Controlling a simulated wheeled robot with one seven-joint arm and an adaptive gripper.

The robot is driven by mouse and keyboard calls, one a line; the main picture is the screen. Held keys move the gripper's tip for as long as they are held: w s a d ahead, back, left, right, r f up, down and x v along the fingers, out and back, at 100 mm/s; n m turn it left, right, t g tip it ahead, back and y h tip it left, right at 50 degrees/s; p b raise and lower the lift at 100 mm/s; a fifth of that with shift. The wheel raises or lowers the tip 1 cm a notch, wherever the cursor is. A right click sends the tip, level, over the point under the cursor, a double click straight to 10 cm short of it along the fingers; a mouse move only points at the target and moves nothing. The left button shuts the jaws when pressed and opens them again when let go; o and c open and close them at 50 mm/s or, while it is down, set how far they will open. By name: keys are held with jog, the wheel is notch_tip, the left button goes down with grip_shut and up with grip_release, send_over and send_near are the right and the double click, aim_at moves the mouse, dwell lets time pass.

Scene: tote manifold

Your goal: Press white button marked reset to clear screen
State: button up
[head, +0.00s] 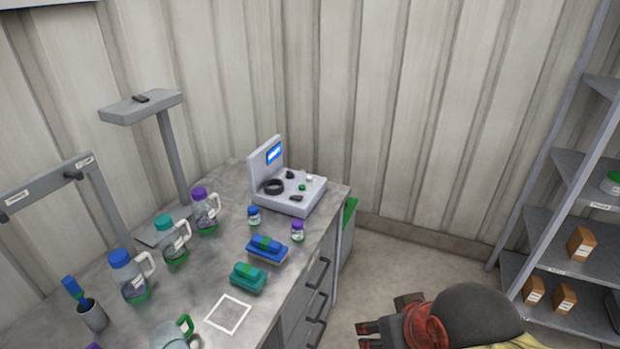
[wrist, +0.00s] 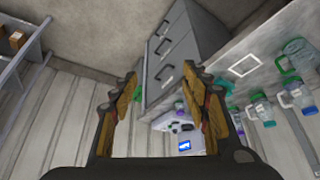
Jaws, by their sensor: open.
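A light grey device (head: 300,190) with a raised back panel stands at the far corner of the workbench. Its small screen (head: 274,153) is lit blue with white marks too small to read. On its top are a dark ring, several dark knobs, a green button (head: 302,187) and a small white button (head: 309,178); no reset label is legible. The device also shows in the wrist view (wrist: 172,126), partly behind a finger. My gripper (wrist: 165,88) is open and empty, its two fingers apart. In the head view, my arm is at the bottom right, away from the bench.
The workbench (head: 200,268) carries several jugs, two small jars, and blue and green packs (head: 267,248) before the device. A grey stand (head: 140,106) rises at the back left. A shelf (head: 580,165) with boxes stands right.

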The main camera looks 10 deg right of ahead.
jog(key=c, duration=0.3)
